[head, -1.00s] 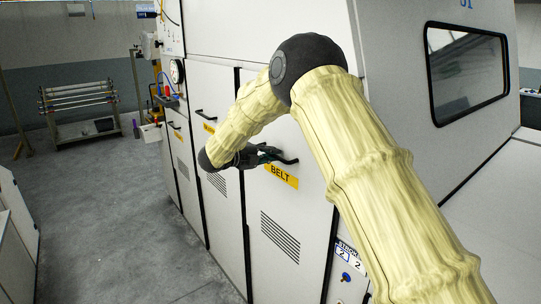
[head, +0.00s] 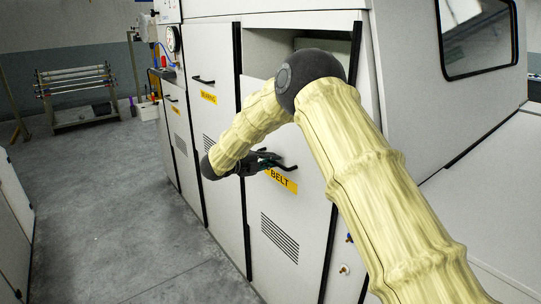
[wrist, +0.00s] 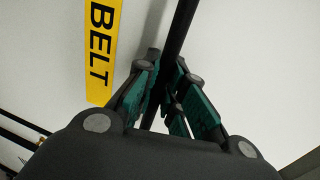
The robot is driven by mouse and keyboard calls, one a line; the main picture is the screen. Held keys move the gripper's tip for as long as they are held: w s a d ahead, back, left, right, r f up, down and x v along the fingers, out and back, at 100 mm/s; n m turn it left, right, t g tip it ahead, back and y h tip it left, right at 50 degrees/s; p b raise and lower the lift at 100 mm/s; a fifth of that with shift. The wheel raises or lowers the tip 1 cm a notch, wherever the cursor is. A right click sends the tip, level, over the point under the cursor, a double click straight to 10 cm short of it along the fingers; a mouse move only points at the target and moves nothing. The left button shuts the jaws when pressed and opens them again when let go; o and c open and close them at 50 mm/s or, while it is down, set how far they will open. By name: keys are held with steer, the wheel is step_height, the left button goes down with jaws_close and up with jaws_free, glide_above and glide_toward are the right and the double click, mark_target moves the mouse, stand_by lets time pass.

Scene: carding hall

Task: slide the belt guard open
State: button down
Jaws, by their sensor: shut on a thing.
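The belt guard (head: 310,222) is a light grey sliding panel with a yellow BELT label (head: 284,182) and a slotted vent low down. It sits lowered, and a recess (head: 262,63) shows open above its top edge, partly hidden by my arm. Its black bar handle (head: 288,167) is just above the label. My gripper (head: 268,162) is at the handle. In the wrist view my gripper (wrist: 168,88) is shut around the black handle bar (wrist: 184,22), with the BELT label (wrist: 103,50) to its left.
A neighbouring panel (head: 214,65) with its own black handle and a yellow label is to the left. A gauge (head: 173,39) and a rack of rollers (head: 77,95) are further back. The grey floor (head: 110,200) at left is clear. A sloped housing with a dark window (head: 476,35) is at right.

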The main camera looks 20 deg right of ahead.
mark_target(278, 247)
step_height(278, 247, down, 45)
steer(key=b, duration=2.1)
steer(key=shift+s+a, duration=0.1)
steer(key=c, duration=1.5)
jaws_free()
steer(key=shift+r, duration=0.1)
steer(key=v, duration=1.1)
steer(key=shift+s+a, duration=0.1)
steer(key=shift+a, duration=0.3)
